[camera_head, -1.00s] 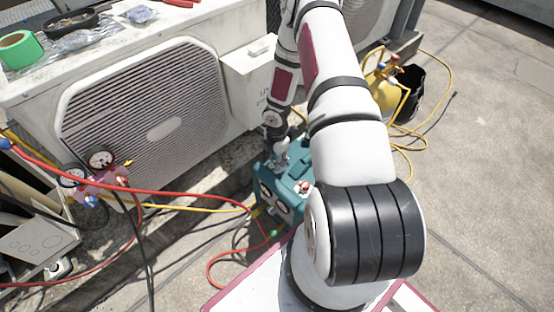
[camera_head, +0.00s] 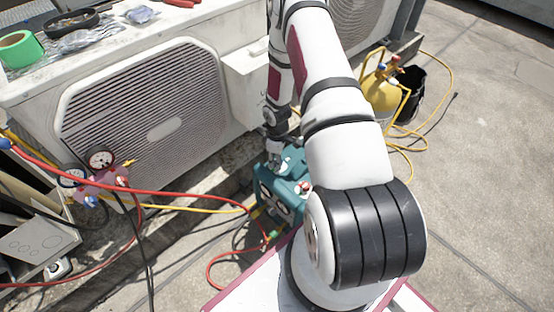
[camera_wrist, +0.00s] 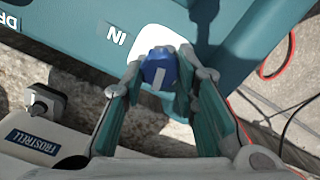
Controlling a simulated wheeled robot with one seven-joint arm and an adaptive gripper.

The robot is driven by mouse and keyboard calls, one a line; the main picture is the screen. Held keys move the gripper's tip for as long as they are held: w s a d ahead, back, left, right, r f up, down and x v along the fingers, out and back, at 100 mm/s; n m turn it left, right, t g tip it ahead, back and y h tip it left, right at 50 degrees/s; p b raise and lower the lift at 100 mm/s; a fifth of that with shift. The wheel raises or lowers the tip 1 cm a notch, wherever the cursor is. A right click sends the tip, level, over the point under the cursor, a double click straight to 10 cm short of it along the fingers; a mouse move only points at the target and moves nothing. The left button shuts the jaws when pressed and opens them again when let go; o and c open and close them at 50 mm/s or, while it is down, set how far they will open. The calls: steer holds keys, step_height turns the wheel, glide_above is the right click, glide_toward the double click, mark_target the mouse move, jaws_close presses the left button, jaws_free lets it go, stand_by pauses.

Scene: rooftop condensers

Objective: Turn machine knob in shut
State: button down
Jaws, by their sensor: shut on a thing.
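The machine (camera_head: 277,193) is a teal box on the ground below my arm in the head view. Its teal face (camera_wrist: 185,25) fills the top of the wrist view, with an upside-down "IN" label. The machine knob (camera_wrist: 159,69) is blue with a white mark and sits just below that label. My gripper (camera_wrist: 163,72) is shut on the knob, with one fingertip on each side of it. In the head view the knob is hidden, and my gripper (camera_head: 283,157) shows only in part at the machine's top.
A white condenser unit (camera_head: 140,110) stands behind and left. A yellow cylinder (camera_head: 382,93) and black bucket (camera_head: 410,85) stand at back right. The concrete at right is mostly clear.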

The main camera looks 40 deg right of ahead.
steer(key=shift+m, duration=1.2)
steer(key=c, duration=1.3)
jaws_free()
step_height(320, 180, up, 12)
steer(key=shift+r, duration=0.1)
